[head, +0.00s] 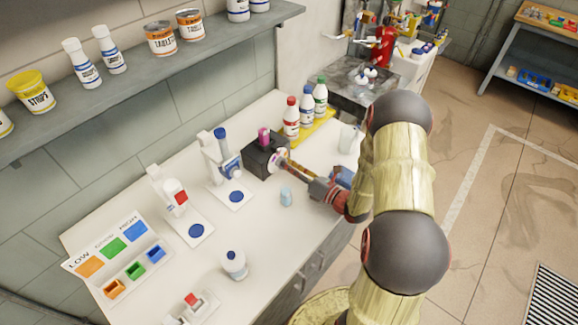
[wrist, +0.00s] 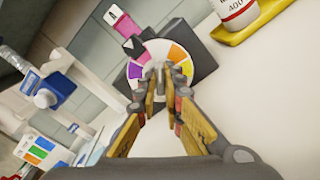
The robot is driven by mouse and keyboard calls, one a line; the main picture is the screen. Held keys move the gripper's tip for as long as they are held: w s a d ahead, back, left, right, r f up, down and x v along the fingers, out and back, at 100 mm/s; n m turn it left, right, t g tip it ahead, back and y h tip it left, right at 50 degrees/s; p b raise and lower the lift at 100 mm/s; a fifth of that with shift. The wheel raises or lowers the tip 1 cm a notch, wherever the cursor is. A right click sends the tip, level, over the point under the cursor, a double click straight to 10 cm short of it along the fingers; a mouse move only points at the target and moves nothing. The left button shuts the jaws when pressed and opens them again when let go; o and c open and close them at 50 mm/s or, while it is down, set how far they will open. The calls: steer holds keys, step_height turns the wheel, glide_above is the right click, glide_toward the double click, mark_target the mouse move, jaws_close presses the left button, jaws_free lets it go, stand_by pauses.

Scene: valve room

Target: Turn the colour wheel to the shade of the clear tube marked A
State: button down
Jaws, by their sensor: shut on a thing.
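The colour wheel (wrist: 178,53) is on the front of a dark block (head: 258,162). It shows orange, yellow, white and purple sectors in the wrist view.
Bottles with red, blue and green caps (head: 306,108) stand on a yellow tray (head: 318,128) behind the block. A small blue cup (head: 286,197) is near my gripper. White instruments (head: 222,165) stand to the left. A clear beaker (head: 347,138) is to the right.

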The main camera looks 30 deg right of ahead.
steer(key=c, duration=1.9)
jaws_free()
steer(key=shift+s+d, duration=0.1)
steer(key=v, duration=1.1)
steer(key=shift+s+d+f, duration=0.1)
steer(key=shift+s, duration=0.25)
